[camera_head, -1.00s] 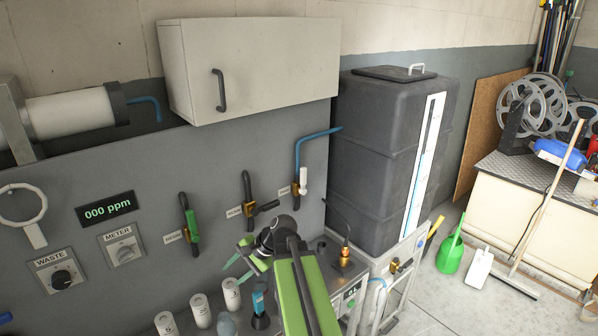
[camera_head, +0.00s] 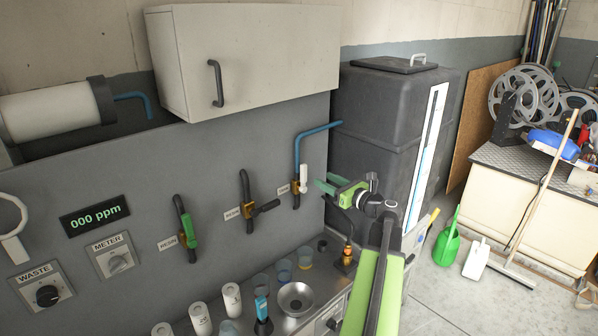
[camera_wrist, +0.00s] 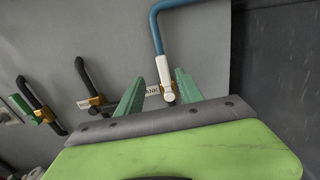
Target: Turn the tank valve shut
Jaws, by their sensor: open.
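The tank valve has a white handle (camera_head: 304,176) on a brass body (camera_head: 296,188), below a blue pipe (camera_head: 298,150) that leads to the dark tank (camera_head: 375,115). The handle is upright, in line with the pipe. In the wrist view the white handle (camera_wrist: 164,72) shows between my two green fingers, with the TANK label (camera_wrist: 152,90) partly behind the left finger. My gripper (camera_head: 326,183) is open and just right of the handle in the head view. I cannot tell whether a finger touches it.
Two other valves, one with a green handle (camera_head: 187,228) and one with a black handle (camera_head: 265,207), are on the wall panel to the left. A bench below holds several cups and a metal bowl (camera_head: 296,298). A wall cabinet (camera_head: 260,60) hangs above.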

